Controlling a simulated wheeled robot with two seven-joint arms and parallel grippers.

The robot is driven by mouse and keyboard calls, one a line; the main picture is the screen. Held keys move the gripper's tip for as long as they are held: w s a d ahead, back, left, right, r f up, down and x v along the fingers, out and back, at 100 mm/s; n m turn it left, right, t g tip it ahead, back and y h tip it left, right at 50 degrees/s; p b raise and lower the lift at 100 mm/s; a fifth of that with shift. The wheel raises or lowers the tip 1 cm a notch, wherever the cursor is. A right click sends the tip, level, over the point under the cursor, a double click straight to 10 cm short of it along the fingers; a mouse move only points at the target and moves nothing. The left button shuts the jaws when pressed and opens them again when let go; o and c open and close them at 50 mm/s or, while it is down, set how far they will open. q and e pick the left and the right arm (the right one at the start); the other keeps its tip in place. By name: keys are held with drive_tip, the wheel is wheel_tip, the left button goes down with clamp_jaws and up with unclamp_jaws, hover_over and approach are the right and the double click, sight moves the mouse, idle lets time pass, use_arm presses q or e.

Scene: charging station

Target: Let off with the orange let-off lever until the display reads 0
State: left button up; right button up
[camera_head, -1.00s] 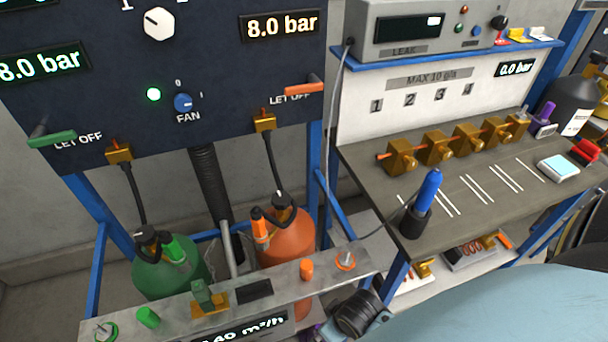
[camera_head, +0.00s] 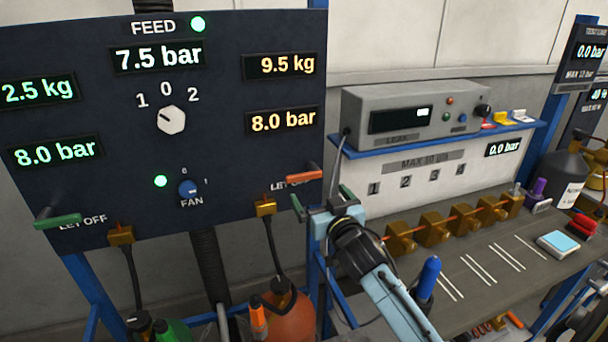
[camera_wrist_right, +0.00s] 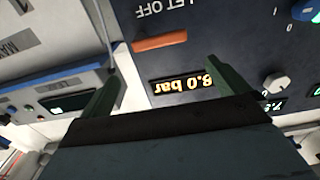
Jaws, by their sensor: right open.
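The orange let-off lever (camera_head: 297,176) sticks out sideways at the lower right of the dark panel, beside the LET OFF label. The orange-side display (camera_head: 284,121) above it reads 8.0 bar. My right gripper (camera_head: 322,199) is open and empty, just below and to the right of the lever, apart from it. In the right wrist view the lever (camera_wrist_right: 160,41) lies beyond and between the two spread fingers (camera_wrist_right: 165,80), and the 8.0 bar display (camera_wrist_right: 184,84) shows upside down. My left gripper is not in view.
A green lever (camera_head: 58,220) is at the panel's left. The fan knob (camera_head: 188,187) and feed knob (camera_head: 170,120) are between. An orange cylinder (camera_head: 288,318) stands below. The bench (camera_head: 470,270) with brass valves (camera_head: 434,228) and the leak meter (camera_head: 410,108) are at right.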

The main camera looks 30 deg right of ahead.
sight(304, 175)
drive_tip(key=x, duration=1.2)
drive_tip(key=shift+a, duration=0.1)
drive_tip(key=shift+c, duration=0.4)
drive_tip(key=c, duration=1)
